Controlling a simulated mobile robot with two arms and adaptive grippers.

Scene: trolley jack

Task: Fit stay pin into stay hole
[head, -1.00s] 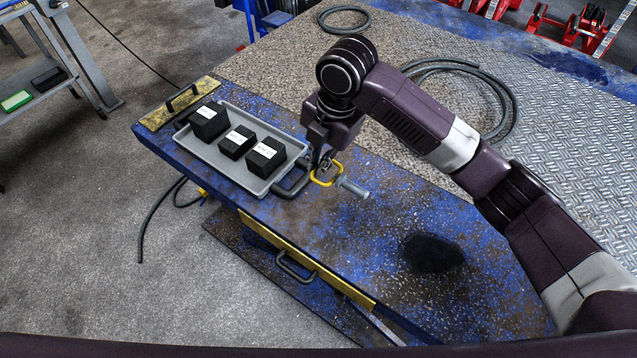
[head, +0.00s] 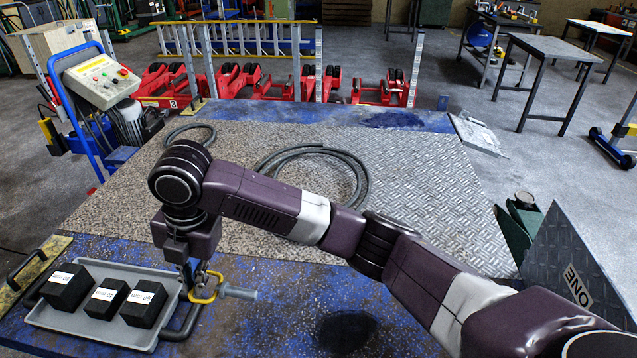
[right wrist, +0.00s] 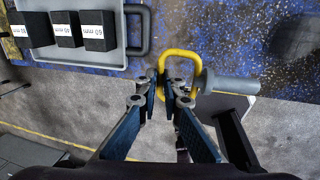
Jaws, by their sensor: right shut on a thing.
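The stay pin is a grey rod (head: 240,293) with a yellow ring handle (head: 207,299). It lies roughly level beside the tray handle, over the blue platform, with its rod pointing right. My right gripper (head: 198,282) is shut on the yellow ring. The right wrist view shows the fingers (right wrist: 168,92) at the near side of the ring (right wrist: 180,52), and the grey rod (right wrist: 232,84) free to the right. I cannot tell whether the pin touches the surface. I cannot make out the stay hole in either view. My left gripper is not in view.
A grey tray (head: 60,318) with black labelled blocks stands left of the pin. A hose coil (head: 357,180) lies on the metal deck (head: 420,170). Red jacks (head: 235,82) and upright posts (head: 297,60) stand behind it. A dark wedge (head: 565,265) marked ONE is at right.

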